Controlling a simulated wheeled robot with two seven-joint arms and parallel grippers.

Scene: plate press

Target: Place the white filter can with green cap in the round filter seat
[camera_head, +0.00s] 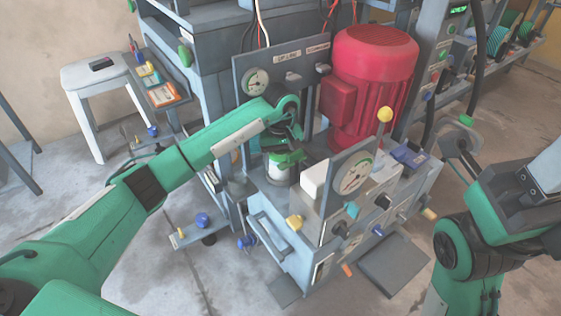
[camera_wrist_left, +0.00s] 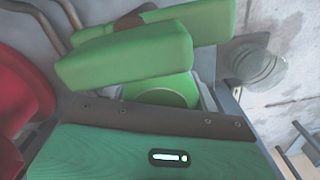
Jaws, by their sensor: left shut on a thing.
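The white filter can (camera_head: 279,175) stands upright near the left side of the machine's top, below my left gripper. Its round green cap (camera_wrist_left: 165,92) shows partly in the left wrist view, behind a green finger. My left gripper (camera_head: 287,158) is shut on the can at its cap, with the wrist above it. The round filter seat is not clearly visible. I cannot tell whether the can's bottom touches or sits in it. My right arm is at the right edge of the head view, but I cannot make out its gripper.
A red motor (camera_head: 372,85) stands close behind and right of the can. A large pressure gauge (camera_head: 354,176) and a yellow-knobbed lever (camera_head: 385,115) rise to its right. A panel with a smaller gauge (camera_head: 256,82) stands behind. A white stool (camera_head: 97,80) is at far left.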

